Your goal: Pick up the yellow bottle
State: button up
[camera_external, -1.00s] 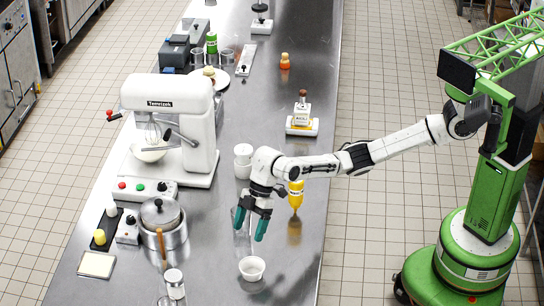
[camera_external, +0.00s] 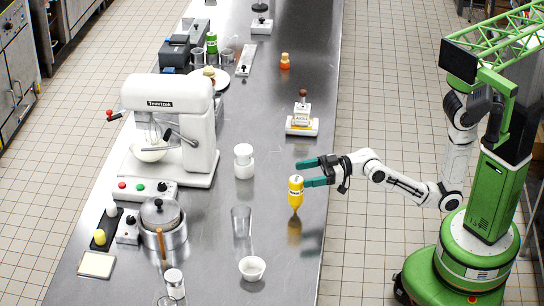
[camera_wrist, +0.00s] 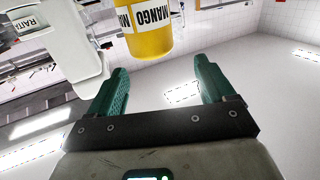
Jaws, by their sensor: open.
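The yellow bottle (camera_external: 296,190) with a black-and-white label band is near the right edge of the steel counter, its narrow end pointing down. In the wrist view the yellow bottle (camera_wrist: 150,40) shows at the top, with "MANGO" on its label and its upper part cut off. My gripper (camera_external: 305,173) has dark green fingers, open and pointing left across the counter's right edge, close by the upper part of the bottle. In the wrist view my gripper (camera_wrist: 162,72) has nothing between its fingers; the bottle appears beyond the tips.
A clear glass (camera_external: 241,222), a white bowl (camera_external: 252,268) and a white container (camera_external: 244,161) stand left of the bottle. A small scale-like stand (camera_external: 302,126) is behind it. The white mixer (camera_external: 170,130) is farther left. The counter around the bottle is clear.

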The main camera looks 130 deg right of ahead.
aim_at(290, 185)
jog(key=s+a+f+b, duration=0.1)
jog(key=s+f+b, duration=0.1)
jog(key=s+f, duration=0.3)
jog(key=shift+h, duration=0.3)
jog(key=p+x, duration=0.1)
jog(key=x, duration=0.2)
jog(key=p+x, duration=0.1)
jog(key=x, duration=0.2)
jog(key=r+x, duration=0.1)
jog(key=x, duration=0.2)
jog(key=shift+w+a+p, duration=0.1)
jog(key=shift+w+p, duration=0.3)
jog(key=shift+w, duration=0.05)
jog(key=shift+w+f, duration=0.1)
jog(key=shift+w, duration=0.35)
jog(key=c, duration=0.7)
jog(key=shift+c, duration=0.2)
